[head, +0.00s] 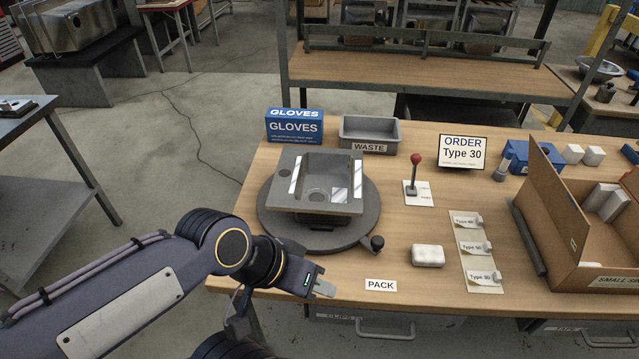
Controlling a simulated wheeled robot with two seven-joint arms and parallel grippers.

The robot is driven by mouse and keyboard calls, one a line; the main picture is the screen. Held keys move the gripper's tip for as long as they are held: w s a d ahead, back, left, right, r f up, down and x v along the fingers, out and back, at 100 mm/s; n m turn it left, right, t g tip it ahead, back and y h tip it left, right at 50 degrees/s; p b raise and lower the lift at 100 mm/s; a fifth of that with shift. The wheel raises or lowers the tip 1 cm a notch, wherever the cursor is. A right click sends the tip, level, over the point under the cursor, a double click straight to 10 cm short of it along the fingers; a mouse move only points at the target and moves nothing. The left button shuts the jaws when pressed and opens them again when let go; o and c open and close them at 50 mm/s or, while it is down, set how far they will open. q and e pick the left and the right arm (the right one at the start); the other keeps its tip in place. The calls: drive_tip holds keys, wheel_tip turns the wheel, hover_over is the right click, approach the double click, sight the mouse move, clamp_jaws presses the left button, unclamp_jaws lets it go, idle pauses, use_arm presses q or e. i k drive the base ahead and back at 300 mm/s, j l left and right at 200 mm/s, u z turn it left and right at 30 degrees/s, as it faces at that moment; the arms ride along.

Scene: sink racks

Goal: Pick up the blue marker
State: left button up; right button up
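I cannot make out a blue marker for certain in the head view. A small blue item (630,154) lies at the far right edge of the table, too small and cut off to identify. My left gripper (322,288) is over the table's front edge, left of the PACK label and in front of the round turntable. Its fingers are seen from the side, so I cannot tell whether they are open or shut; nothing clearly shows in them. My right gripper is not in view.
A grey sink (322,207) sits on the turntable (272,222). Behind are a GLOVES box (295,128) and a WASTE bin (369,120).

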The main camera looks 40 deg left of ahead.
sight(510, 154)
drive_tip(key=l+u, duration=0.1)
drive_tip(key=u, duration=0.4)
drive_tip(key=l+u, duration=0.15)
drive_tip(key=u, duration=0.3)
drive_tip(key=l+u, duration=0.15)
drive_tip(key=u, duration=0.35)
drive_tip(key=l+u, duration=0.2)
drive_tip(key=l, duration=0.25)
drive_tip(key=k+l+u, duration=0.25)
drive_tip(key=l, duration=0.15)
drive_tip(key=l+u, duration=0.2)
drive_tip(key=l, duration=0.2)
drive_tip(key=k+l+u, duration=0.2)
drive_tip(key=l, duration=0.5)
drive_tip(key=i+l, duration=0.15)
drive_tip(key=l, duration=0.15)
